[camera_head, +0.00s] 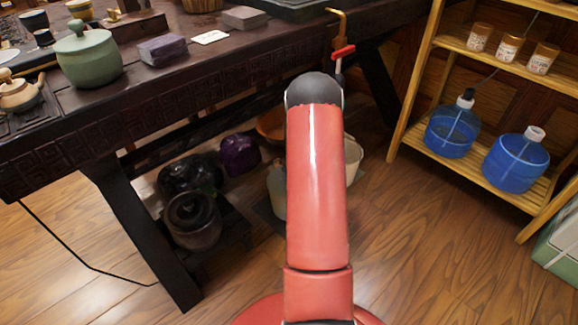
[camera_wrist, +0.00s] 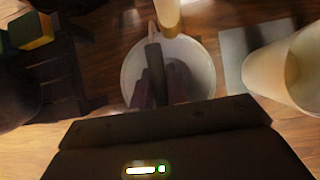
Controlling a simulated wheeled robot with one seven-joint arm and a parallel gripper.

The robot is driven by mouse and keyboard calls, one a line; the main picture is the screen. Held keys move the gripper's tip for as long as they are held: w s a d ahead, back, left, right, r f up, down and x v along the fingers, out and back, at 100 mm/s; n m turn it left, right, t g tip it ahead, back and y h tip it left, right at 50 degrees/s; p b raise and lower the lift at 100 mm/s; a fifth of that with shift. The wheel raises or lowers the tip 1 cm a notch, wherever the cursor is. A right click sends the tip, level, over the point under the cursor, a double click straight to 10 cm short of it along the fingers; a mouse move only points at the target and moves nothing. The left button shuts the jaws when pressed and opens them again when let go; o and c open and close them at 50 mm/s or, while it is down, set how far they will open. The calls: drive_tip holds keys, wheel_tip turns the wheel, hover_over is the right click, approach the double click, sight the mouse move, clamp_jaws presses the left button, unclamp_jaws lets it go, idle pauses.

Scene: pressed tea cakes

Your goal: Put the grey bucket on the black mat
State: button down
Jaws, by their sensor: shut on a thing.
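The grey bucket (camera_wrist: 200,62) fills the middle of the wrist view, its round opening facing the camera. My gripper (camera_wrist: 155,72) is over this opening and is shut on the bucket. Exactly where the fingers hold it is too dark to tell. In the head view, part of a pale bucket (camera_head: 353,160), seemingly this one, shows right of my arm, which hides my gripper. The black mat (camera_head: 266,223) shows partly on the floor left of my arm.
Another pale bucket (camera_head: 276,190) stands at the mat, half behind my arm; a cream one (camera_wrist: 290,70) is at the wrist view's right. A wooden shelf (camera_head: 450,165) stands right; floor between is clear.

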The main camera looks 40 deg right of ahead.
drive_tip(key=c, duration=1.4)
unclamp_jaws()
drive_tip(key=shift+f, duration=0.1)
